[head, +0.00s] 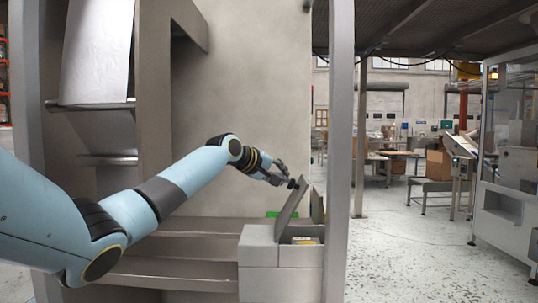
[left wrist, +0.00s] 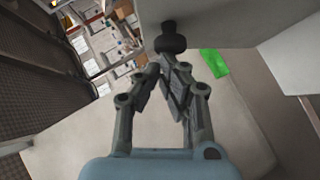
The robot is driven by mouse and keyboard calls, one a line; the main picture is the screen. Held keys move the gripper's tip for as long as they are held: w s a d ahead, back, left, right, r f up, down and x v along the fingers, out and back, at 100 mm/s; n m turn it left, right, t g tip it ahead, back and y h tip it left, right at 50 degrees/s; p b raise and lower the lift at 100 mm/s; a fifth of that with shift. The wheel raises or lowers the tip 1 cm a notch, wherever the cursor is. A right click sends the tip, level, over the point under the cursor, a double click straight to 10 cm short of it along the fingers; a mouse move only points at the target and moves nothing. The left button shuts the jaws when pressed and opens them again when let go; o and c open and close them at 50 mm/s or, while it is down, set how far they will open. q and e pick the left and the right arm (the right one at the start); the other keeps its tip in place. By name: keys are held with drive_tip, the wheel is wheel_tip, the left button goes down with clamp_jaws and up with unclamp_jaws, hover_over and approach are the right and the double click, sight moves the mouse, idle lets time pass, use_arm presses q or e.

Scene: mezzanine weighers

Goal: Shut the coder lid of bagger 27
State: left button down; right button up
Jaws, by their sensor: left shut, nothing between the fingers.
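The coder lid (head: 290,212) is a grey plate standing tilted open on the grey coder box (head: 262,248) at the machine's front. A dark knob (head: 292,184) sits near its upper edge; the knob also shows in the left wrist view (left wrist: 170,38). My left gripper (head: 284,176) is shut and empty, its fingertips close to the knob. In the left wrist view the fingertips (left wrist: 170,66) lie just below the knob; I cannot tell whether they touch it. The number of the bagger is not readable. My right gripper is not in view.
A yellowish labelled part (head: 305,240) shows inside the open box. A grey post (head: 339,150) rises right of the box. The floor (head: 410,240) further right is clear.

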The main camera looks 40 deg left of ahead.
sight(302, 179)
use_arm(q)
drive_tip(key=shift+m+g+y, duration=0.4)
drive_tip(key=shift+g, duration=0.3)
drive_tip(key=w+d+p, duration=0.3)
drive_tip(key=shift+d+f, duration=0.3)
drive_tip(key=shift+d, duration=0.05)
drive_tip(key=w+d+f, duration=0.4)
drive_tip(key=shift+d+f, duration=0.25)
drive_tip(key=shift+d, duration=0.05)
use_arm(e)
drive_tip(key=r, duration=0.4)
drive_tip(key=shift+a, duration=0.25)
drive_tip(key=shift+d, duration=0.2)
